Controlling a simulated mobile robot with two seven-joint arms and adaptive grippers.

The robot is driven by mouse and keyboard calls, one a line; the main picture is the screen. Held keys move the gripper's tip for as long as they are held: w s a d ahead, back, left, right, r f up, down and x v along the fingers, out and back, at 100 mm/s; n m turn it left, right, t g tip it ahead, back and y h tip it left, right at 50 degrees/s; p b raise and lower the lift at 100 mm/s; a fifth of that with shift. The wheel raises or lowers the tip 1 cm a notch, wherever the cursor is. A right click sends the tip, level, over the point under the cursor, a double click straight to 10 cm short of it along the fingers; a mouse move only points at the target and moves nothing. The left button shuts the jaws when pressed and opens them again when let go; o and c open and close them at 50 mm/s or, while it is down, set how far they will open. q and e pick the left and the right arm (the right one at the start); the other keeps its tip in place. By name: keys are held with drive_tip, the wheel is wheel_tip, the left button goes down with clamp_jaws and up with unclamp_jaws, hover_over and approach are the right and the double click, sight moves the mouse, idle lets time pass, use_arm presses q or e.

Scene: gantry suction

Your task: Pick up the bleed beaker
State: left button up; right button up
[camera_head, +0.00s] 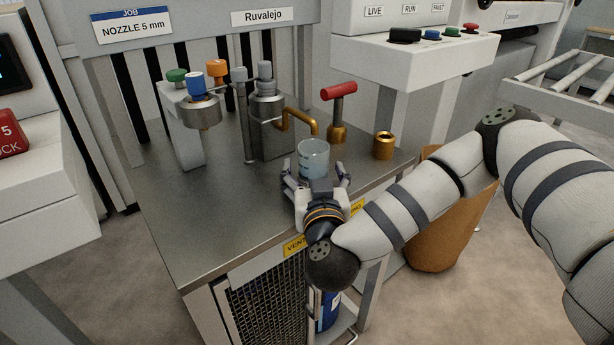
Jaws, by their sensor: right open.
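The bleed beaker (313,158) is a clear glass cup standing upright near the front right edge of the grey metal bench. It is below the end of a bent brass pipe (298,117). My right gripper (315,178) comes from the front, with its open fingers on either side of the beaker's lower part. The gripper body hides the beaker's base, and I cannot tell whether the fingers touch the glass. My left gripper is not in view.
Behind the beaker stand a red-handled valve (338,105), a brass fitting (384,146) and a metal cylinder (267,110). A nozzle holder with colored caps (200,110) is at the back left. The bench top (210,210) is clear at front left. A brown bin (440,235) stands right.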

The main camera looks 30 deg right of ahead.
drive_tip(key=shift+w+d+f, duration=0.1)
drive_tip(key=shift+w+d, duration=0.2)
drive_tip(key=shift+w, duration=0.15)
drive_tip(key=shift+w+r, duration=0.1)
drive_tip(key=shift+r, duration=0.2)
drive_tip(key=c, duration=1.4)
drive_tip(key=shift+r, duration=0.1)
drive_tip(key=shift+c, duration=0.2)
